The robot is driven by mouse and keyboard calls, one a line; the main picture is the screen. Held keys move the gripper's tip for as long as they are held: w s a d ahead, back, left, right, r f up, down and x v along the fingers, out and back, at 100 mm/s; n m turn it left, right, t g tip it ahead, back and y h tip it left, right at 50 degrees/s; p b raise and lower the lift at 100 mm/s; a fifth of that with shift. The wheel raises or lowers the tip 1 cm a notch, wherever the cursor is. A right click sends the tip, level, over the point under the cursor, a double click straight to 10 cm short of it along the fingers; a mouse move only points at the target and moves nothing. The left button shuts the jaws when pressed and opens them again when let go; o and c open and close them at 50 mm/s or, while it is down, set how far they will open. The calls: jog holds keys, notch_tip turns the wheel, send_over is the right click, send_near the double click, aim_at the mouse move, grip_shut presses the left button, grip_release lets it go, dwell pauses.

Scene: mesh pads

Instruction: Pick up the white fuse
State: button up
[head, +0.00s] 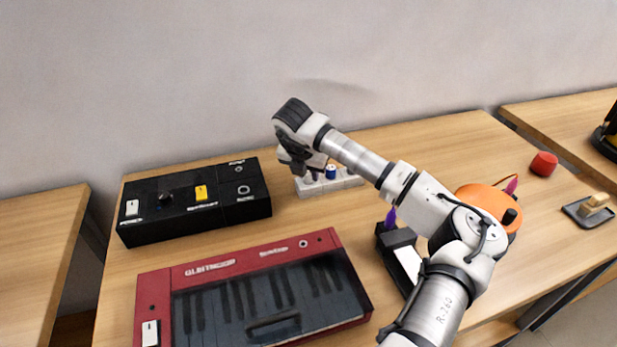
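My gripper (304,168) is at the back middle of the table, pointing down over a pale block (312,189). The fingers are small and dark here, and I cannot tell if they are open or shut, or if they hold anything. A small blue piece (331,172) stands upright in the block, just right of my gripper. A dark purple bit shows between it and the fingers. I cannot make out a white fuse for certain; my gripper and arm cover part of the block.
A black box (245,208) with switches is left of the block, and a red keyboard (330,240) is in front. My arm passes over a black device (388,240) and an orange object (483,198). A red cylinder (544,163) and a tray (580,214) are at the right.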

grip_shut()
notch_tip(320, 180, up, 19)
jog(key=b, duration=0.3)
notch_tip(320, 180, up, 5)
jog(key=p, duration=0.3)
send_over(308, 173)
dwell(0.6)
